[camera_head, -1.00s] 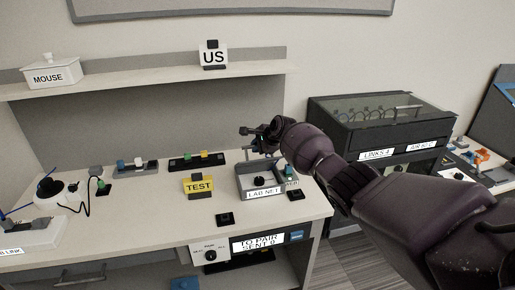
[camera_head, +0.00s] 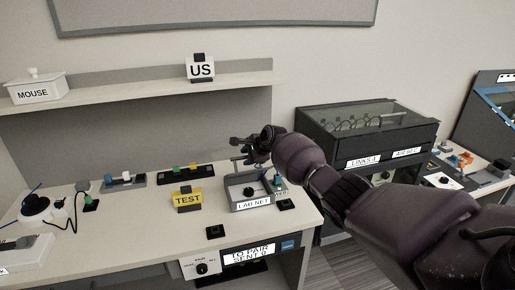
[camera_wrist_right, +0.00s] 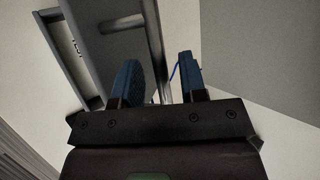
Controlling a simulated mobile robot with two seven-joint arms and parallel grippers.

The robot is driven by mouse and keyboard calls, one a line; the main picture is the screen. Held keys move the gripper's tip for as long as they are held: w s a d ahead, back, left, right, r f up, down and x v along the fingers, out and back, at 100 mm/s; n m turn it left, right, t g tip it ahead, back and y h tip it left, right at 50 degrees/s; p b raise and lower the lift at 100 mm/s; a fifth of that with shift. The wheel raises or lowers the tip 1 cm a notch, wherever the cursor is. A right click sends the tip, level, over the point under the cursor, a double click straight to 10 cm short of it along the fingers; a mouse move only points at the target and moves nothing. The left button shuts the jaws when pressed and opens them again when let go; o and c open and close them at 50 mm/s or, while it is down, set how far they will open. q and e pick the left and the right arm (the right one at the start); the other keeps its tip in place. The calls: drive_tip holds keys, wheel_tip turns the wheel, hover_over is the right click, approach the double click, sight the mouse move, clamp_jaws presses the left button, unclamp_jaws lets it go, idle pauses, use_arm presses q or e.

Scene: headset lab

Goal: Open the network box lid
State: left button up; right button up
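The network box (camera_head: 253,203), a small grey box labelled LAB NET, sits on the bench in the head view. A black knob (camera_head: 248,192) shows inside its raised rim. Whether its lid is open is hard to tell. My right gripper (camera_head: 238,149) is above and behind the box's back left corner. In the right wrist view its two blue fingers (camera_wrist_right: 160,80) are apart. A grey bar (camera_wrist_right: 155,45) runs down between or just beyond them; contact is unclear. Part of a grey box with a label (camera_wrist_right: 75,48) shows at upper left there. My left gripper is not in view.
A yellow TEST sign (camera_head: 187,199) stands left of the box, with a black block (camera_head: 215,232) in front. A coloured button strip (camera_head: 185,174) lies behind. A dark glass-topped cabinet (camera_head: 365,135) stands to the right. A shelf (camera_head: 130,92) runs above the bench.

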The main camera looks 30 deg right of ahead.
drive_tip(key=p+v, duration=0.2)
drive_tip(key=v, duration=0.6)
drive_tip(key=shift+f, duration=0.1)
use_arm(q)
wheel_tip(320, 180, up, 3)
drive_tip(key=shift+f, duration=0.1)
use_arm(e)
drive_tip(key=shift+s+d+r, duration=0.15)
drive_tip(key=shift+s+r, duration=0.3)
drive_tip(key=shift+r, duration=0.05)
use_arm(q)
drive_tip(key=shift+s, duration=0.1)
